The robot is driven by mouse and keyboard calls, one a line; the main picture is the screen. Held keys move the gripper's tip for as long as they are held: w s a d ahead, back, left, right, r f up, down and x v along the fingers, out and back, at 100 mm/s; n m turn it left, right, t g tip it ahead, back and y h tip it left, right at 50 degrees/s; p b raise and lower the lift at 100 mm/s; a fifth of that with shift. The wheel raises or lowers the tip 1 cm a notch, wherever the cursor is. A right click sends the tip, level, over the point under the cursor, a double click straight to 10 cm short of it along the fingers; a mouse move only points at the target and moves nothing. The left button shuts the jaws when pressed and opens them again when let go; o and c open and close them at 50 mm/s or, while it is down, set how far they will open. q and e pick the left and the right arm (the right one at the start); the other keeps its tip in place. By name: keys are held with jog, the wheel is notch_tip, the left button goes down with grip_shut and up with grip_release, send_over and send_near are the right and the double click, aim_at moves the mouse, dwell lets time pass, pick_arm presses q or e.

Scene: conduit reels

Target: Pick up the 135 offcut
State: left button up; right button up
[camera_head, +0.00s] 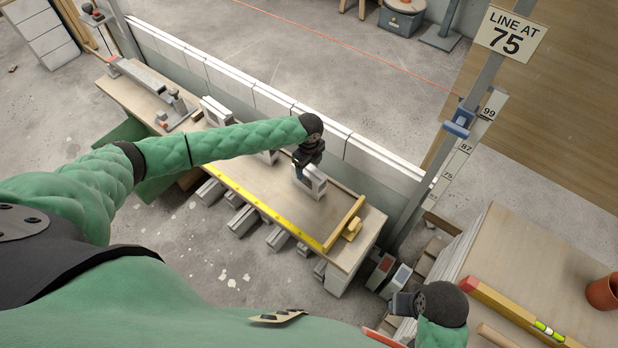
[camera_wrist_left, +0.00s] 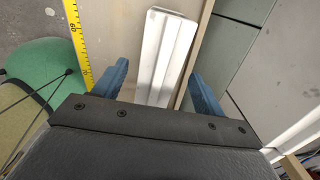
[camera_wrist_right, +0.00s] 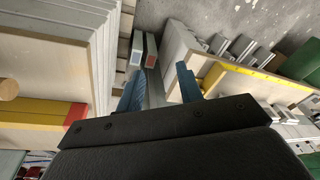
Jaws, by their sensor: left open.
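A pale offcut (camera_head: 313,185) with a grooved face is on the wooden bench, right under my left gripper (camera_head: 303,172). In the left wrist view the offcut (camera_wrist_left: 163,55) lies between the two blue fingers (camera_wrist_left: 158,92), with a gap on each side. My left gripper is open. No 135 marking is readable on it. My right gripper (camera_head: 397,304) hangs low at the right; its blue fingers (camera_wrist_right: 160,88) stand apart in the right wrist view, with grey material seen between them.
A yellow ruler (camera_head: 262,207) runs along the bench's front edge to a wooden stop (camera_head: 350,226). A low white-topped wall (camera_head: 270,100) stands behind. A post with a "LINE AT 75" sign (camera_head: 510,33) rises right. Another table (camera_head: 540,262) holds a level (camera_head: 530,318) and a pot (camera_head: 603,291).

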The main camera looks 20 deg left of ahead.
pick_arm(q)
jog(key=shift+s+f, duration=0.1)
jog(key=shift+f, duration=0.4)
notch_tip(320, 180, down, 3)
jog(key=shift+d+r+p, duration=0.1)
jog(key=shift+r+p, duration=0.1)
jog(key=shift+p, duration=0.3)
jog(key=shift+f, duration=0.45)
grip_shut()
pick_arm(e)
jog(key=f, duration=0.2)
jog(key=w+f, duration=0.1)
jog(key=f, duration=0.1)
jog(key=shift+w+f, duration=0.1)
jog(key=shift+f, duration=0.05)
pick_arm(q)
jog(key=shift+r, duration=0.1)
